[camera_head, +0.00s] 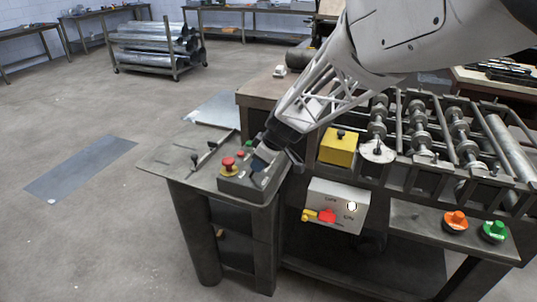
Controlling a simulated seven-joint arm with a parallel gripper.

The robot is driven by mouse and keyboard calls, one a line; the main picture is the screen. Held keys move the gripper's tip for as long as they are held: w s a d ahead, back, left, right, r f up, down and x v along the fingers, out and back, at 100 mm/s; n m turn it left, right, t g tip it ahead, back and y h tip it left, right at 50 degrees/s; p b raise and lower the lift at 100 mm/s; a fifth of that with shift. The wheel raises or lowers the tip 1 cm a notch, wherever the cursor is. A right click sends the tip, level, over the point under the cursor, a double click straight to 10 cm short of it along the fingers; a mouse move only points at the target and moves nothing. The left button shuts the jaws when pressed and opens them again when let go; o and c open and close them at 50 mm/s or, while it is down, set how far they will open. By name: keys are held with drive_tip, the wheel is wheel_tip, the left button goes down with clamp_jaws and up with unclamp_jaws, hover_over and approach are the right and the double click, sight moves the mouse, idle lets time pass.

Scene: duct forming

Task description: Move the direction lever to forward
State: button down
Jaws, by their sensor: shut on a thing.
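A grey control box (238,187) sits on the near left corner of the machine's metal top. My gripper (262,162) reaches down from the upper right to the right part of this box. It is shut on what seems to be the direction lever. The fingers and the wrist hide the lever, so its position cannot be made out.
A yellow block (339,148) and several forming rollers (420,135) stand right of my gripper. A white switch box (330,198) with a red and yellow handle hangs on the front. Orange (455,221) and green (493,230) knobs sit at lower right.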

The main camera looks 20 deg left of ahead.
idle(0.4)
drive_tip(key=c, duration=1)
unclamp_jaws()
drive_tip(key=shift+o, duration=0.2)
drive_tip(key=v, duration=0.7)
drive_tip(key=shift+d+r, duration=0.25)
drive_tip(key=shift+r, duration=0.05)
